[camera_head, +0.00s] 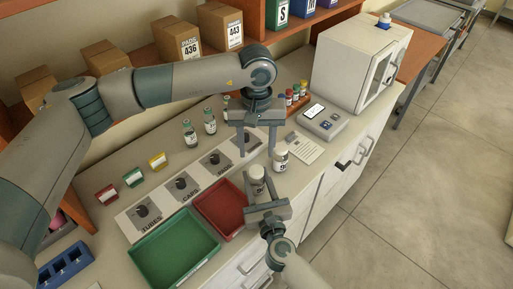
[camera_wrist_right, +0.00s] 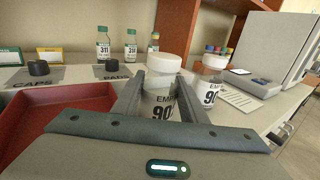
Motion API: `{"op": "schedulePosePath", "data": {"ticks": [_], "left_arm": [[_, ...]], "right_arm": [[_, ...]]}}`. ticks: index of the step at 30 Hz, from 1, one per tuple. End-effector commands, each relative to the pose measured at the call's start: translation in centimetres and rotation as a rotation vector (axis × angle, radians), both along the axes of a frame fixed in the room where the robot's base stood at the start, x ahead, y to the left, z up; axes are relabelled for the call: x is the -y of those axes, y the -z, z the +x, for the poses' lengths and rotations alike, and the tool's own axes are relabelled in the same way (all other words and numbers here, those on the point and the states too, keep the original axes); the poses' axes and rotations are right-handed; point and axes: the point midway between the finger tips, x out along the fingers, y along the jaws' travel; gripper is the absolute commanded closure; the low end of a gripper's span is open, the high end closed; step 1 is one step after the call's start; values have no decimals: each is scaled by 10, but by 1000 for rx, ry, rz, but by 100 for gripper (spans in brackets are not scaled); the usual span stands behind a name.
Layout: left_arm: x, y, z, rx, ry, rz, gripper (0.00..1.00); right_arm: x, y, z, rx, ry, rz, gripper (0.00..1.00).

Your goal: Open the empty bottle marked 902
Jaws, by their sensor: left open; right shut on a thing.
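A white-capped bottle (camera_wrist_right: 160,98) labelled "EMP..." and "90..." stands between the fingers of my right gripper (camera_wrist_right: 165,105), which is shut on it; a finger covers the last digit. The held bottle also shows in the head view (camera_head: 257,172), upright beside the red tray, with my right gripper (camera_head: 266,208) at it. A second white-capped bottle (camera_head: 281,158), also marked "90..." in the wrist view (camera_wrist_right: 209,82), stands just behind to the right; its last digit is unclear. My left gripper (camera_head: 258,154) is open and empty, pointing down above and behind the held bottle.
A red tray (camera_head: 204,198) and a green tray (camera_head: 140,250) lie on the counter. A white strip with black knobs (camera_head: 181,184) runs behind them. Small bottles (camera_head: 189,137) stand further back. A device (camera_head: 325,119) and a white incubator (camera_head: 341,62) are at the right.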

Motion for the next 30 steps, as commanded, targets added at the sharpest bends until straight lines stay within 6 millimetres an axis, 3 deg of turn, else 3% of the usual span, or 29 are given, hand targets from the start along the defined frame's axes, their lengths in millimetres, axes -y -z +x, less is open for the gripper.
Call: {"op": "schedulePosePath", "data": {"ticks": [9,15,21,30], "left_arm": [[0,0,0,0,471,-1,52],[0,0,0,0,694,-1,52],[0,0,0,0,794,-1,52],[0,0,0,0,806,-1,52]], "right_arm": [[0,0,0,0,0,0,100],[0,0,0,0,0,0,100],[0,0,0,0,0,0,100],[0,0,0,0,0,0,100]]}}
